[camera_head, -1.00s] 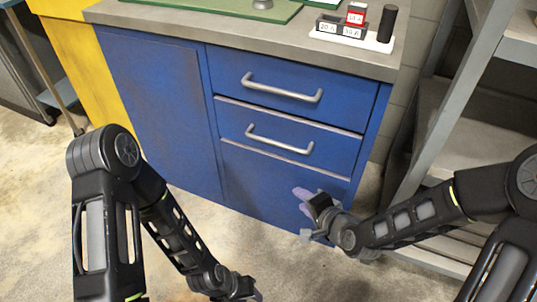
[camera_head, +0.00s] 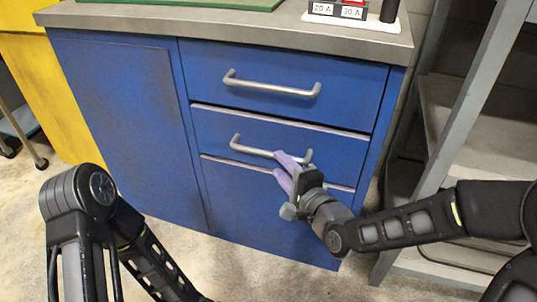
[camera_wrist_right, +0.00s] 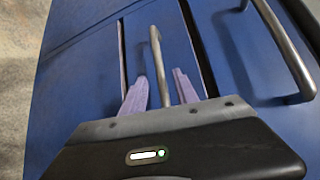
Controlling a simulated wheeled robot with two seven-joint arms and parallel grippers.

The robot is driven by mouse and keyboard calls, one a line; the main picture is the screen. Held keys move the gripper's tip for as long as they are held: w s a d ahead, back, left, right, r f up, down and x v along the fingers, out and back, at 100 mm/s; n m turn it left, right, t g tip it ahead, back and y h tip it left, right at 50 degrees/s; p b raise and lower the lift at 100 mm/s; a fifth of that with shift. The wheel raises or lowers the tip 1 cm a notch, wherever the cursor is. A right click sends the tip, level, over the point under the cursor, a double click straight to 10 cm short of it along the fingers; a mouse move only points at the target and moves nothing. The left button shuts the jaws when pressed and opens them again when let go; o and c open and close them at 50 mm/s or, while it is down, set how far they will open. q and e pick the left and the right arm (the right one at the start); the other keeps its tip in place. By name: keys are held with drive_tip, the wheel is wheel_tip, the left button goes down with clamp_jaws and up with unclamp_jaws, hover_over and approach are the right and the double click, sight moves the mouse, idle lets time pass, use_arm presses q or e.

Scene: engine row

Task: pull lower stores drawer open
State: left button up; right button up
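The lower drawer (camera_head: 225,132) is a blue front under the upper drawer in the cabinet, and it looks flush. Its grey bar handle (camera_head: 250,150) runs across the front. My right gripper (camera_head: 281,168) is at the right end of this handle. In the right wrist view the two purple fingers of my right gripper (camera_wrist_right: 160,92) are apart. The lower handle (camera_wrist_right: 157,65) lies between them, with a visible gap on each side. In the head view the fingers hide the handle's right part. My left gripper is outside the head view.
The upper drawer (camera_head: 335,83) has its own handle (camera_head: 272,89), which also shows in the right wrist view (camera_wrist_right: 285,50). A blue door (camera_head: 125,115) is at the left. A grey shelf rack (camera_head: 480,110) stands close at the right. Bare floor lies in front of the cabinet.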

sight(269, 152)
drive_tip(key=b+x, duration=0.1)
drive_tip(key=x, duration=0.6)
drive_tip(key=shift+b, duration=0.4)
drive_tip(key=shift+c, duration=0.4)
drive_tip(key=shift+s, duration=0.1)
clamp_jaws()
idle(0.4)
